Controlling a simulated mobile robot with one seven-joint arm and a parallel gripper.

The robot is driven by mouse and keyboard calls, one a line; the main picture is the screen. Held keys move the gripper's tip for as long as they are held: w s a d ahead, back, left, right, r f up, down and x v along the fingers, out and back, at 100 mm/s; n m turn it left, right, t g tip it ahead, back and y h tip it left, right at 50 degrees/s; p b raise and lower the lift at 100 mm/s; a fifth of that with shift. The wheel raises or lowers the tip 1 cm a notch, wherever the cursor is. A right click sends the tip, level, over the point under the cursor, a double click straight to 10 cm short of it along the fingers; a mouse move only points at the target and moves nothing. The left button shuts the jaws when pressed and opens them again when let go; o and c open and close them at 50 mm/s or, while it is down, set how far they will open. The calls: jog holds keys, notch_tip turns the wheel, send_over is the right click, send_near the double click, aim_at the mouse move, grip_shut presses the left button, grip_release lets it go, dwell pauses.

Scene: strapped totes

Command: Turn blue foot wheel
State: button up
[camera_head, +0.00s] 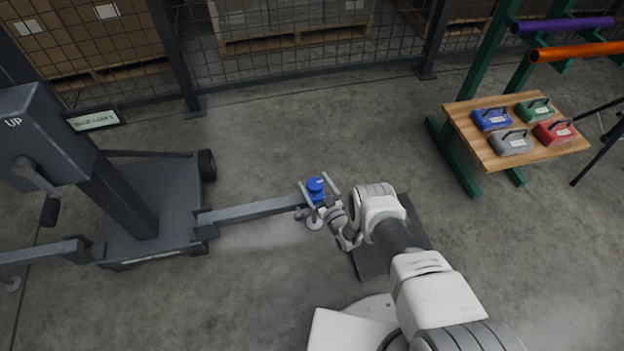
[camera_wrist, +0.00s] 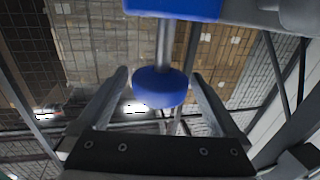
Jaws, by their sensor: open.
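The blue foot wheel (camera_head: 315,185) is a small round blue knob at the end of a grey stabiliser leg (camera_head: 258,211), above a round foot pad (camera_head: 314,223). In the wrist view the blue wheel (camera_wrist: 160,87) sits on a metal stem below a larger blue part (camera_wrist: 172,8). My gripper (camera_head: 318,193) is at the leg's end. In the wrist view my gripper (camera_wrist: 162,90) is open, with one finger on each side of the wheel. Gaps show between the fingers and the wheel there. I cannot tell the depth between them exactly.
The grey lift (camera_head: 125,200) with a crank stands at the left. A wooden bench (camera_head: 480,143) with several coloured cases is at the right. A mesh fence (camera_head: 290,45) runs along the back. The floor between lift and bench is mostly clear.

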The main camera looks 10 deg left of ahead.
jog(key=shift+w+a, duration=0.1)
jog(key=c, duration=1.3)
jog(key=shift+m+t+h, duration=0.4)
jog(key=shift+h, duration=0.1)
jog(key=m+t+h, duration=0.1)
jog(key=m+h, duration=0.1)
jog(key=h, duration=0.1)
jog(key=m+t+h, duration=0.1)
jog(key=m+h, duration=0.1)
jog(key=h, duration=0.1)
jog(key=shift+m+t+h, duration=0.3)
jog(key=shift+t, duration=0.1)
jog(key=shift+h, duration=0.3)
jog(key=shift+r+m+h, duration=0.1)
jog(key=shift+m+h, duration=1.2)
jog(key=shift+h, duration=0.5)
